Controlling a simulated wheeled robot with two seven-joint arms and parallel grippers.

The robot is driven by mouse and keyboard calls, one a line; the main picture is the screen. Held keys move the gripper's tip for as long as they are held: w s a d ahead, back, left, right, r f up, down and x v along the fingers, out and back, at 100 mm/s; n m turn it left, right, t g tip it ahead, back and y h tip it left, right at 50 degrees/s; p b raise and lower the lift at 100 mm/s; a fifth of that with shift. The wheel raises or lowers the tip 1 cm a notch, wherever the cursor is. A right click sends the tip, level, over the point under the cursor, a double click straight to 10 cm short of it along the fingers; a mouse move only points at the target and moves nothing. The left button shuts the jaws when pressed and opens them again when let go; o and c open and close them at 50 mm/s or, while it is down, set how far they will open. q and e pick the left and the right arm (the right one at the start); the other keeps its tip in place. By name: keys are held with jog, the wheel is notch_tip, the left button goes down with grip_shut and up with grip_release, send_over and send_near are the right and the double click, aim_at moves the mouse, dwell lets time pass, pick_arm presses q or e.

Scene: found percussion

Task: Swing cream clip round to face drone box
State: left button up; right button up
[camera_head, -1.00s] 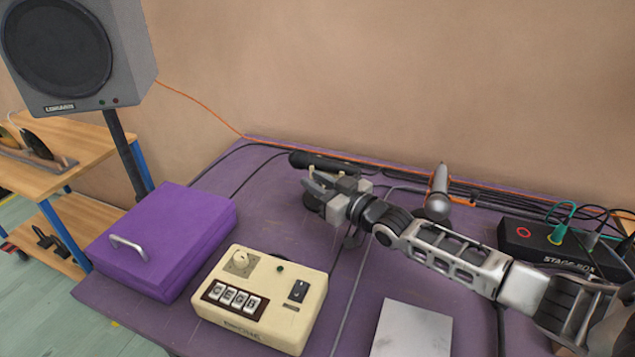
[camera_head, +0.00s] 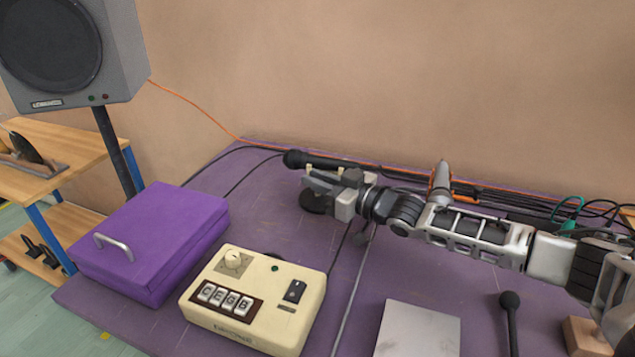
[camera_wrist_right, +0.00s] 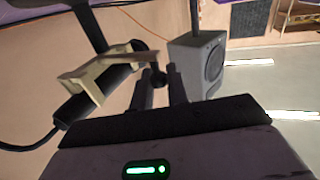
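The cream clip (camera_wrist_right: 95,82) is a bracket around a black rod in the right wrist view, with one arm reaching toward my fingers. In the head view only small cream tips of it (camera_head: 309,167) show behind my right gripper (camera_head: 312,183). The right gripper's two fingers (camera_wrist_right: 162,88) stand apart, close beside the clip, with a dark round knob seen between them. Whether they touch the clip, I cannot tell. The drone box (camera_head: 255,300) is cream with a dial, letter keys and a switch, at the front middle of the table. My left gripper is out of view.
A purple lidded box (camera_head: 150,240) is left of the drone box. Cables and a long black microphone (camera_head: 325,162) run along the back. A speaker (camera_head: 70,50) stands at left.

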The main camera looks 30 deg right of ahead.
jog(key=o, duration=0.3)
jog(key=shift+r, duration=0.1)
jog(key=shift+o, duration=0.2)
jog(key=shift+d, duration=0.1)
jog(key=v, duration=0.7)
jog(key=shift+s, duration=0.25)
jog(key=shift+d, duration=0.15)
